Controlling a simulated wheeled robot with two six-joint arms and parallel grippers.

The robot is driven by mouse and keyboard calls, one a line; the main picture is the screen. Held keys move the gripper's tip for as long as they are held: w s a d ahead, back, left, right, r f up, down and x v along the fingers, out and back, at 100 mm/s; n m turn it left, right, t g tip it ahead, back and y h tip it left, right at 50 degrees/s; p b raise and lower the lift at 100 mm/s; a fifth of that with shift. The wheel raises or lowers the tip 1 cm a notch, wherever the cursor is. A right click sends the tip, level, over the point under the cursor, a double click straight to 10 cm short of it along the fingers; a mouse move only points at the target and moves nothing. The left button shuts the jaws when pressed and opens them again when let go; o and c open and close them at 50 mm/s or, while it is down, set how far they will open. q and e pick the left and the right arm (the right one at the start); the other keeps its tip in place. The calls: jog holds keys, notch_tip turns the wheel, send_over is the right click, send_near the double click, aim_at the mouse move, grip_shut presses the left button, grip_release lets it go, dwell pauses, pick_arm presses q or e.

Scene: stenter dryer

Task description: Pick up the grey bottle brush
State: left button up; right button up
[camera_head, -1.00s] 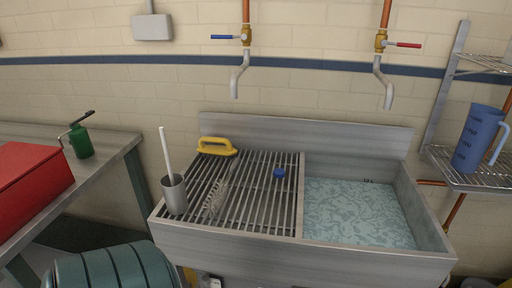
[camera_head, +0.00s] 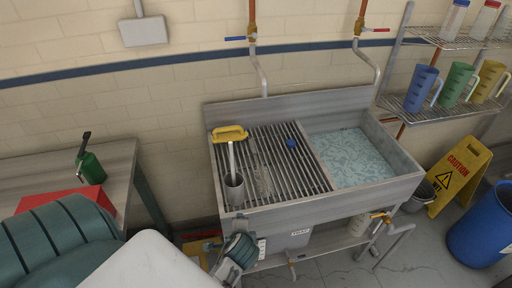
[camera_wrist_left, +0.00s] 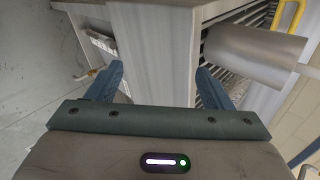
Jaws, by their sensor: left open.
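My left gripper (camera_head: 238,250) is in front of the sink, low and below the cup, apart from the brush. In the left wrist view its two blue jaws (camera_wrist_left: 158,85) are spread and empty, facing the sink's metal front corner. My right gripper is not in view.
A yellow-handled brush (camera_head: 229,133) and a blue cap (camera_head: 291,143) lie on the drainboard. The water-filled basin (camera_head: 350,158) is at right. The sink's front rim (camera_head: 330,205) stands between my gripper and the drainboard.

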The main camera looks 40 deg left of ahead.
pick_arm(q)
notch_tip(320, 180, up, 5)
jog(key=w+m+y, duration=0.1)
jog(key=w+m, duration=0.2)
jog(key=m+t+y, duration=0.2)
jog(key=m+t, duration=0.2)
jog(key=m, duration=0.5)
send_near(266, 189)
jog(key=x, duration=0.4)
jog(key=shift+w+a+f+m, duration=0.1)
jog(key=shift+f+m, duration=0.1)
jog(key=shift+m, duration=0.2)
jog(key=b+x, duration=0.2)
jog(key=x, duration=0.3)
jog(key=shift+w+a+f, duration=0.1)
jog(key=shift+w, duration=0.1)
jog(key=b+x, duration=0.4)
jog(key=shift+a, duration=0.2)
jog(key=shift+w+a+f+b, duration=0.1)
jog(key=shift+w+a+b, duration=0.2)
jog(key=shift+w, duration=0.05)
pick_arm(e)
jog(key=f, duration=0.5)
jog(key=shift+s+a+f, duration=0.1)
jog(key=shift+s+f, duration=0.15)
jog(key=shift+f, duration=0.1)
pick_arm(q)
jog(key=shift+s+d, duration=0.1)
